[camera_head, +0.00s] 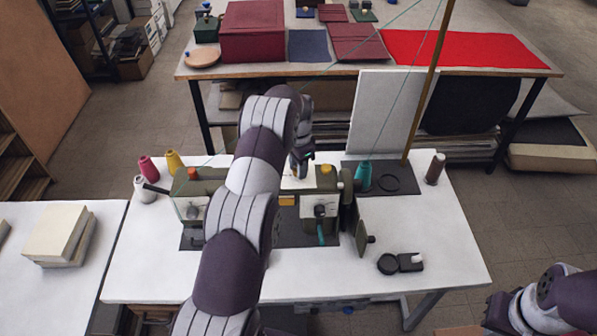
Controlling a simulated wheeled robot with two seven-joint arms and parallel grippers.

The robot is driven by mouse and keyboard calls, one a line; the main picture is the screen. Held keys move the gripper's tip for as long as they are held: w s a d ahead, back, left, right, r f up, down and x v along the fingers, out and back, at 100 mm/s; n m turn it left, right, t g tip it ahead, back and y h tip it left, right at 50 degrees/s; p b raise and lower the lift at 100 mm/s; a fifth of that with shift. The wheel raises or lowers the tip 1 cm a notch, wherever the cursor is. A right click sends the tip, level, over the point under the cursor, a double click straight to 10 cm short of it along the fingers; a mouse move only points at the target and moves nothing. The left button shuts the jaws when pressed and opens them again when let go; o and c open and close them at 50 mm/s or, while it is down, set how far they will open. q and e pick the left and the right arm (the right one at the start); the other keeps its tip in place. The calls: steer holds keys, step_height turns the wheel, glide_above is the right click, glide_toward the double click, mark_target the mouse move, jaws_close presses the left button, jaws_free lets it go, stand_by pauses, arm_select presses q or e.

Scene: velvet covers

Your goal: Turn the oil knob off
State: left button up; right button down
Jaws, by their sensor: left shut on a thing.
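The green sewing machine (318,209) stands on the white table, partly hidden behind my left arm. My left gripper (300,168) points down at the machine's top, between its two ends. It is shut on a small part that looks like the oil knob; the fingers and arm mostly hide it, so its turn position cannot be told. A yellow knob (326,169) sits just right of the gripper, and an orange knob (192,173) is on the machine's left end. Part of my right arm shows at the lower right; its gripper is out of view.
Pink (149,168) and yellow (174,161) thread spools stand at back left, a teal spool (362,176) and wooden pole (428,85) at back right. A brown spool (435,168) is near the edge.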

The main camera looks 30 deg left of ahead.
arm_select(q)
steer(key=shift+f+m+b, duration=0.15)
steer(key=shift+m+b, duration=0.3)
steer(key=shift+m, duration=0.55)
steer(key=m, duration=0.2)
steer(key=shift+m, duration=0.3)
steer(key=m, duration=0.4)
steer(key=shift+r+m, duration=0.25)
steer(key=shift+m, duration=2.05)
arm_select(e)
steer(key=shift+f, duration=0.65)
arm_select(q)
steer(key=shift+w+a, duration=0.1)
steer(key=o, duration=0.8)
steer(key=shift+o, duration=1.2)
arm_select(e)
steer(key=shift+r, duration=0.1)
